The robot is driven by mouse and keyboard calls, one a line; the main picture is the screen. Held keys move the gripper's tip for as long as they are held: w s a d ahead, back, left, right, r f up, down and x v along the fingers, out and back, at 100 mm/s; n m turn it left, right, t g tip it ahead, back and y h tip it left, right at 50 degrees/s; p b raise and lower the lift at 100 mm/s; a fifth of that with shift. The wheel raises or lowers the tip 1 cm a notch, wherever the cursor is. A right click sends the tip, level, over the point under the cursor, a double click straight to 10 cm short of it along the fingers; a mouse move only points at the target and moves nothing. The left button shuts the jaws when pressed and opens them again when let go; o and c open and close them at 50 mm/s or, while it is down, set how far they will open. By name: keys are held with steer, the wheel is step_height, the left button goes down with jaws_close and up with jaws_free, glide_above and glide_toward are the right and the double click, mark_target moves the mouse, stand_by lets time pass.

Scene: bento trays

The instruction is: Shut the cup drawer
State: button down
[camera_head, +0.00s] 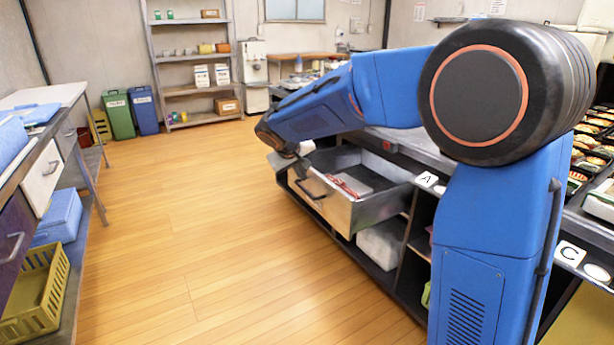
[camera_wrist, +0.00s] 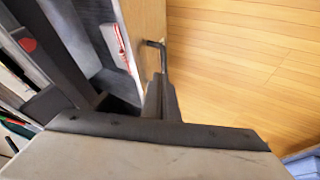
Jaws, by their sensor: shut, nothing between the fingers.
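One drawer (camera_head: 335,208) stands pulled out from the counter, with a pale wooden front and grey metal sides. Its dark bar handle (camera_head: 310,191) faces the aisle. A red and white item lies inside; I see no cups in it and no label that names it. My gripper (camera_head: 303,167) is at the drawer's far front corner. In the wrist view my gripper (camera_wrist: 158,98) is shut and empty, with its fingers close to the handle (camera_wrist: 163,52) and the wooden front (camera_wrist: 148,20). I cannot tell whether they touch.
The counter (camera_head: 405,150) runs along the right, with open shelves beneath the drawer and a white container (camera_head: 380,243) there. A left bench has a white drawer (camera_head: 42,178), a purple drawer (camera_head: 12,235) and a yellow crate (camera_head: 38,292). The wooden floor between is clear.

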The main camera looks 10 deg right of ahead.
glide_toward(321, 188)
step_height(321, 188, down, 4)
steer(key=w+a, duration=0.1)
steer(key=a, duration=0.1)
steer(key=shift+w+d+r, duration=0.1)
steer(key=shift+w+d, duration=0.1)
steer(key=shift+d, duration=0.25)
steer(key=shift+w+d, duration=0.2)
steer(key=shift+d, duration=0.3)
steer(key=shift+w+d, duration=0.3)
steer(key=shift+d, duration=0.4)
steer(key=w+d, duration=0.3)
steer(key=d, duration=0.7)
steer(key=w+d, duration=0.3)
steer(key=d, duration=0.7)
steer(key=shift+w+d, duration=0.35)
